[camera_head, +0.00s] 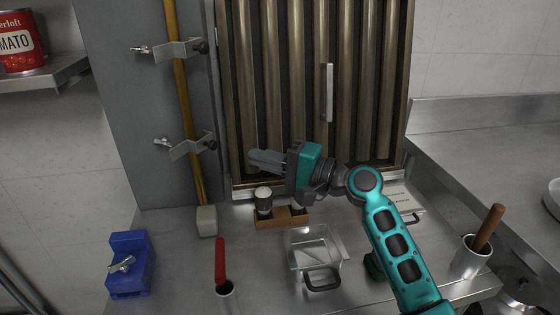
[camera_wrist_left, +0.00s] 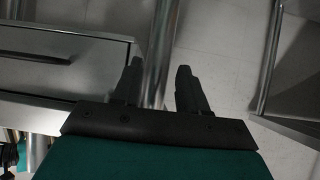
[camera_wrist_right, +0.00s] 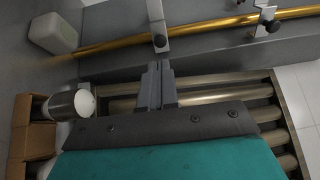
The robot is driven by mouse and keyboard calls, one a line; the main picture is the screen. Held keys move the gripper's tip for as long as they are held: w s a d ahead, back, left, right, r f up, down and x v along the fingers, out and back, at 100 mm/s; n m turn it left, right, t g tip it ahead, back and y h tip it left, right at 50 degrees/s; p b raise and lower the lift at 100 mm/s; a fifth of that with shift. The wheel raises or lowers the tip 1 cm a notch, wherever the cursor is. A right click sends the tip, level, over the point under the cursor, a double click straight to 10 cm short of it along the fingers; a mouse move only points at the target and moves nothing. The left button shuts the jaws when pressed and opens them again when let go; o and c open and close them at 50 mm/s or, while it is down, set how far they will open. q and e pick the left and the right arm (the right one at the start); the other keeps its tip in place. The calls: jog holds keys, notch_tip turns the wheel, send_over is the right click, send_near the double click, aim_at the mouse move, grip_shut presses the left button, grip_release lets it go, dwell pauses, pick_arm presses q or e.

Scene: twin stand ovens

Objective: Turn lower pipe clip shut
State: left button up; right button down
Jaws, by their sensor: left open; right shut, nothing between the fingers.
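The lower pipe clip (camera_head: 190,147) is a grey metal strip crossing the front of the brass pipe (camera_head: 183,95). It tilts up to the right, with a black knob at its right end and a wing-shaped piece at its left. In the right wrist view the clip (camera_wrist_right: 155,12) and its black knob lie just beyond my fingertips. My right gripper (camera_head: 252,158) is shut and empty, pointing left, to the right of the clip and apart from it. My left gripper (camera_wrist_left: 160,67) shows only in the left wrist view, open and empty, facing the floor.
The upper pipe clip (camera_head: 180,51) crosses the same pipe higher up. A ribbed metal panel (camera_head: 265,75) stands behind my right gripper.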

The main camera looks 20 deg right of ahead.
aim_at(215, 147)
jog(key=x, duration=0.7)
jog(key=shift+w+a, duration=0.2)
jog(key=shift+w, duration=0.05)
pick_arm(q)
jog(key=shift+a+f, duration=0.1)
jog(key=shift+a, duration=0.1)
pick_arm(e)
jog(key=shift+s+a+r+p, duration=0.1)
jog(key=shift+p, duration=0.4)
jog(key=shift+a+m+t+h, duration=0.15)
jog(key=shift+m+t+h, duration=0.15)
jog(key=shift+h, duration=0.1)
pick_arm(q)
jog(key=shift+a+r, duration=0.4)
jog(key=shift+a, duration=0.05)
